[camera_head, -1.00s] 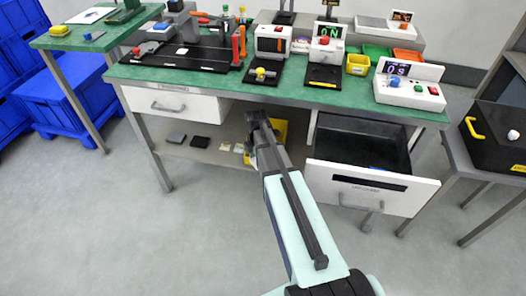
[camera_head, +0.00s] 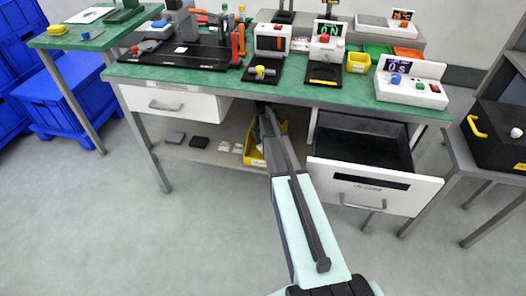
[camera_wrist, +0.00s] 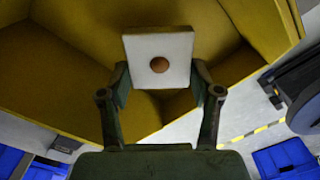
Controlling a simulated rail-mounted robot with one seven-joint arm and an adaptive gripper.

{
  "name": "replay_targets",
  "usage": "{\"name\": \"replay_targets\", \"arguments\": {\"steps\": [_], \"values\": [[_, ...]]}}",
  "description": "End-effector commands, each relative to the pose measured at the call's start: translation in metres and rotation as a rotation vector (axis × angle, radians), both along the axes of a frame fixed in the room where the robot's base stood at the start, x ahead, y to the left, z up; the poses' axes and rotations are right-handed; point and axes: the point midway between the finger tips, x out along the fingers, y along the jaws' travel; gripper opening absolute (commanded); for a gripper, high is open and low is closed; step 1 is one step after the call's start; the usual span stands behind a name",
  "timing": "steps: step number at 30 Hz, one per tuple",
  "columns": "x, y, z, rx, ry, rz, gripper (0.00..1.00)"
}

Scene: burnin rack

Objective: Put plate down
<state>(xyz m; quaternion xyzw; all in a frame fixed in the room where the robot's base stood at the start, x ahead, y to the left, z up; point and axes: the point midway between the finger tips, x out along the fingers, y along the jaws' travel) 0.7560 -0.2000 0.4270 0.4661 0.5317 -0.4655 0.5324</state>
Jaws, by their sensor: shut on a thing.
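A white square plate (camera_wrist: 148,48) with a round copper-coloured dot in its middle shows in the wrist view. My gripper (camera_wrist: 160,82) is shut on it, with one finger at each side edge. Behind the plate in the wrist view is the inside of a yellow bin (camera_wrist: 60,70). The frames do not show clearly whether the plate touches the bin. In the head view the yellow bin (camera_head: 253,157) stands on the lower shelf under the green bench, partly hidden by my arm. The plate and my fingertips cannot be made out there.
The lower shelf (camera_head: 215,158) also holds dark grey blocks (camera_head: 174,139) and small pale pieces (camera_head: 224,146). An open drawer (camera_head: 375,190) juts out just right of my arm. The green benchtop (camera_head: 215,80) overhangs the shelf. The floor in front is clear.

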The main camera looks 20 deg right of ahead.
Motion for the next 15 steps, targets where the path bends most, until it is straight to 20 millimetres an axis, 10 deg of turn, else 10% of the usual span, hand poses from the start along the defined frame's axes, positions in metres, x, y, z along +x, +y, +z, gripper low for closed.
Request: {"name": "replay_targets", "arguments": {"steps": [15], "values": [[0.000, 0.000, -0.028, 0.000, 0.000, 0.000, 0.30]]}}
